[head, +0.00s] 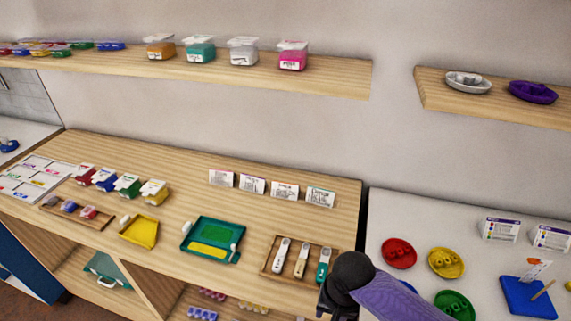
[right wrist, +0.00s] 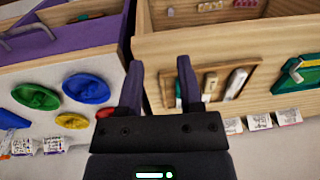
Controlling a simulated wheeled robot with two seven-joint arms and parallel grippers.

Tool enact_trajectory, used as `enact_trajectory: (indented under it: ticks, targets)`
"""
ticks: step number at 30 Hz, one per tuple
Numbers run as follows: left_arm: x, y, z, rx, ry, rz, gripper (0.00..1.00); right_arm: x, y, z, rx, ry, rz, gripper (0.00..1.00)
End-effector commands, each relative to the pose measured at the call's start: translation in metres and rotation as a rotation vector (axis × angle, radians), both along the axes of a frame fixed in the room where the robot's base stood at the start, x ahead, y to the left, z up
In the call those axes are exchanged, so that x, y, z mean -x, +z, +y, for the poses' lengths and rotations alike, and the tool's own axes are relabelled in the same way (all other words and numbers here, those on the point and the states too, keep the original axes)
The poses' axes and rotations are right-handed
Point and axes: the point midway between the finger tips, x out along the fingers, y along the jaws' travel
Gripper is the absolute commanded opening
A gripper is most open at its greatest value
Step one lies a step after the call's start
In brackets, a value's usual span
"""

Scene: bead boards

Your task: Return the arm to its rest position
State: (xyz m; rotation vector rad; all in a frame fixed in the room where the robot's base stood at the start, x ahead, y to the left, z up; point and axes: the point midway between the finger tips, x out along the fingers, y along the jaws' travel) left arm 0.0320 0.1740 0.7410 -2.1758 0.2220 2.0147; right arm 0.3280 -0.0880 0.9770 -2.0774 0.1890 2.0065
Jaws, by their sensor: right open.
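My right arm (head: 400,295) comes in from the lower right of the head view, its purple forearm reaching to the wooden table's front right corner. Its dark end (head: 345,285) covers part of the tool tray's right side; the fingertips cannot be made out there. In the right wrist view my right gripper (right wrist: 160,88) is open, with nothing between its two fingers. My left gripper is not in view.
The wooden table (head: 150,225) carries a yellow tray (head: 139,232), a green tray (head: 213,240) and the tool tray (head: 268,262). The white counter (head: 400,215) at right holds a red dish (head: 399,253), a yellow dish (head: 446,262) and a green dish (head: 454,304). Shelves (head: 320,80) run above.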

Motion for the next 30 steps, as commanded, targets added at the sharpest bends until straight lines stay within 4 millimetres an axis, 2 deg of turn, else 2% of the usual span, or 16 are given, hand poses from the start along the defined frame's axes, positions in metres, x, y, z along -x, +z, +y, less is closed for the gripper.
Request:
enact_trajectory:
  ticks: [1,5,8,11,13,14,17,18,21,24,25,26,30]
  targets:
    - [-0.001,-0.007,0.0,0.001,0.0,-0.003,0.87,0.001,-0.015,-0.001,-0.011,-0.002,-0.003,0.46]
    - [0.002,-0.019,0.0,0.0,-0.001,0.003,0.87,0.002,-0.056,-0.006,-0.035,0.007,-0.036,0.46]
    - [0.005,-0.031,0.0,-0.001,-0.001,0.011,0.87,0.01,-0.098,-0.015,-0.042,0.022,-0.067,0.46]
    - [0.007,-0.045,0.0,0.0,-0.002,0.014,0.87,0.027,-0.146,-0.029,-0.03,0.048,-0.093,0.46]
    - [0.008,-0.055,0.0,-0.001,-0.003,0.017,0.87,0.047,-0.184,-0.04,-0.013,0.078,-0.104,0.46]
    - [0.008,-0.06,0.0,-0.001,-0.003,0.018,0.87,0.059,-0.202,-0.046,-0.002,0.094,-0.106,0.46]
    - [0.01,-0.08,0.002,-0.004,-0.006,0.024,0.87,0.117,-0.264,-0.066,0.045,0.177,-0.098,0.46]
    - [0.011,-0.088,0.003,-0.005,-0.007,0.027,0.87,0.147,-0.288,-0.073,0.064,0.222,-0.089,0.46]
    - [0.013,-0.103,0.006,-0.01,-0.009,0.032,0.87,0.223,-0.328,-0.086,0.097,0.342,-0.053,0.46]
    - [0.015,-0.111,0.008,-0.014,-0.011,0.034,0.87,0.278,-0.345,-0.09,0.109,0.435,-0.026,0.46]
    - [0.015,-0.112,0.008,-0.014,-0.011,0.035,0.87,0.29,-0.347,-0.09,0.109,0.455,-0.02,0.46]
    - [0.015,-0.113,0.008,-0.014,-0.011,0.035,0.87,0.298,-0.348,-0.091,0.109,0.47,-0.017,0.46]
    - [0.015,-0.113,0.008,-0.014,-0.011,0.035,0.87,0.298,-0.348,-0.091,0.109,0.47,-0.017,0.46]
